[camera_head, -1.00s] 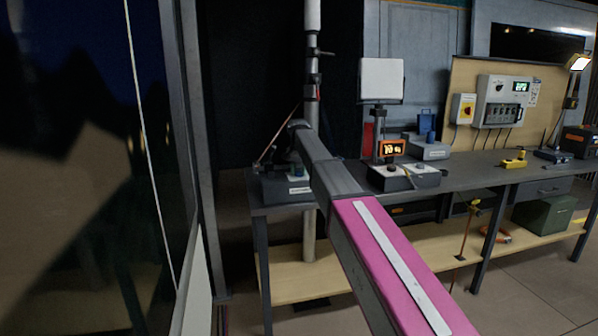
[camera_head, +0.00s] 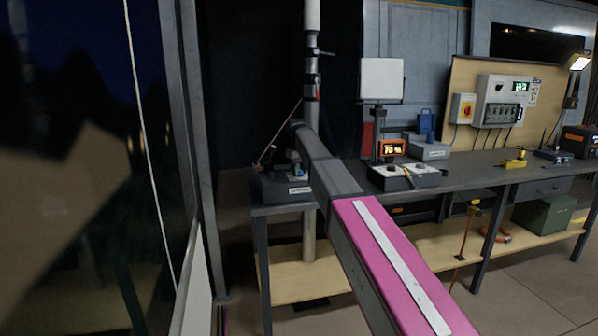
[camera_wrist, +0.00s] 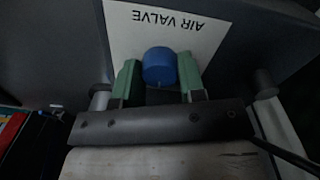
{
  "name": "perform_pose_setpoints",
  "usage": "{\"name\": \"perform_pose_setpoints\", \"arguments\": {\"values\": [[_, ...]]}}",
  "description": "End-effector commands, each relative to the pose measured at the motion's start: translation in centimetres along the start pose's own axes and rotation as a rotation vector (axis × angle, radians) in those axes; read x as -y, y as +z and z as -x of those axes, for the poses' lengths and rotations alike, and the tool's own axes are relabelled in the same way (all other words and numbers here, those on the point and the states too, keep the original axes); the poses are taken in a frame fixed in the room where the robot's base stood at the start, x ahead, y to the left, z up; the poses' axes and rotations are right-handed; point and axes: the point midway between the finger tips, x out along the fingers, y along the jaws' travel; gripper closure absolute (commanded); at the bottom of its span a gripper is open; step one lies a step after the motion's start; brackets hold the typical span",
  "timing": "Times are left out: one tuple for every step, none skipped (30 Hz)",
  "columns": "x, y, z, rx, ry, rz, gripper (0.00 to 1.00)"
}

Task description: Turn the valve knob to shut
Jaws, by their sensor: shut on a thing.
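The valve knob (camera_wrist: 159,62) is a round blue knob in the wrist view, in front of a white plate (camera_wrist: 190,28) that reads "AIR VALVE" upside down. My gripper (camera_wrist: 159,78) has its two green fingers on either side of the knob and is shut on it. The knob carries no mark that I can make out, so its turn angle cannot be read. In the head view my arm reaches to the dark box (camera_head: 272,190) at the bench's left end; the fingers and knob are too small there to tell apart.
The workbench (camera_head: 470,175) runs to the right. A box with an orange-lit display (camera_head: 392,148) stands right of my arm, below a white panel (camera_head: 381,80). A vertical pole (camera_head: 312,90) rises behind my arm. A dark window wall (camera_head: 90,180) fills the left.

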Motion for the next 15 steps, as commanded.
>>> {"name": "perform_pose_setpoints", "arguments": {"values": [[-0.01,0.00,0.05,-0.002,0.001,0.045,0.87],[-0.02,0.01,0.05,-0.003,0.001,0.074,0.87],[-0.02,0.01,0.05,-0.004,0.001,0.112,0.87],[-0.02,0.01,0.06,-0.005,0.001,0.140,0.87],[-0.03,0.02,0.06,-0.006,0.001,0.168,0.87],[-0.03,0.01,0.06,-0.008,0.001,0.206,0.87],[-0.03,0.02,0.05,-0.009,0.001,0.233,0.87],[-0.04,0.02,0.06,-0.010,0.001,0.260,0.87],[-0.04,0.02,0.06,-0.012,0.001,0.295,0.87],[-0.04,0.02,0.06,-0.013,0.001,0.321,0.87],[-0.05,0.01,0.06,-0.014,0.001,0.346,0.87],[-0.05,0.01,0.06,-0.015,0.001,0.378,0.87],[-0.05,0.01,0.06,-0.016,0.001,0.401,0.87],[-0.06,0.01,0.06,-0.017,0.001,0.424,0.87],[-0.06,0.01,0.06,-0.018,0.001,0.453,0.87]]}}
